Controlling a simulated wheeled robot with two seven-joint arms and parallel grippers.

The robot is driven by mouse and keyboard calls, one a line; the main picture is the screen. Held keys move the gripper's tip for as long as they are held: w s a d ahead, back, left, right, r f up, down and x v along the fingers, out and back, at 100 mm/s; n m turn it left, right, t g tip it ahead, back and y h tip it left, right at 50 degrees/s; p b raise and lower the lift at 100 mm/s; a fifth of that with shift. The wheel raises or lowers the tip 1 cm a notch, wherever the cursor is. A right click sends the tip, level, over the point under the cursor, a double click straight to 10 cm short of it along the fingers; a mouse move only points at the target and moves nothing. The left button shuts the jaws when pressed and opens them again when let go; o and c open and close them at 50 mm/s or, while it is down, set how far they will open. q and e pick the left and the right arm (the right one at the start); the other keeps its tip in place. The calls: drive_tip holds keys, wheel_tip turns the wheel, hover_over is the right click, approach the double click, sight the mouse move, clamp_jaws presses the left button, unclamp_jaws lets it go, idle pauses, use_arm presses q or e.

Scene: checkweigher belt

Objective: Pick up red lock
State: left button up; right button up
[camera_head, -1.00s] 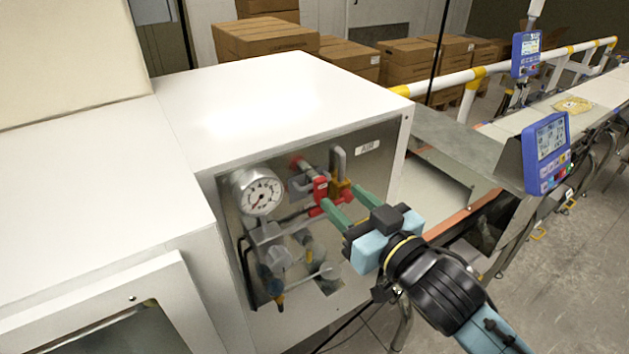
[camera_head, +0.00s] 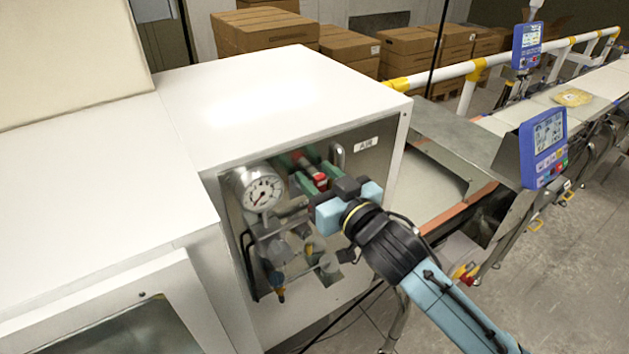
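The red lock (camera_head: 318,179) is in the recessed air panel of the white cabinet, to the right of the gauge. Only a small part of its red body shows. My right gripper (camera_head: 308,168) reaches into the recess from the right. Its green fingers are spread, one on each side of the lock as seen from here. Whether they touch the lock cannot be told. The lock's shackle and what it hangs on are hidden. My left gripper is not in view.
A round pressure gauge (camera_head: 262,190) sits just left of the fingers, with pipes and fittings below. The white cabinet (camera_head: 275,100) frames the recess. A conveyor (camera_head: 425,185) and a blue display (camera_head: 543,148) stand to the right. Stacked cartons (camera_head: 265,30) are behind.

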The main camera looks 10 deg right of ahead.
clamp_jaws()
drive_tip(key=shift+r, duration=0.15)
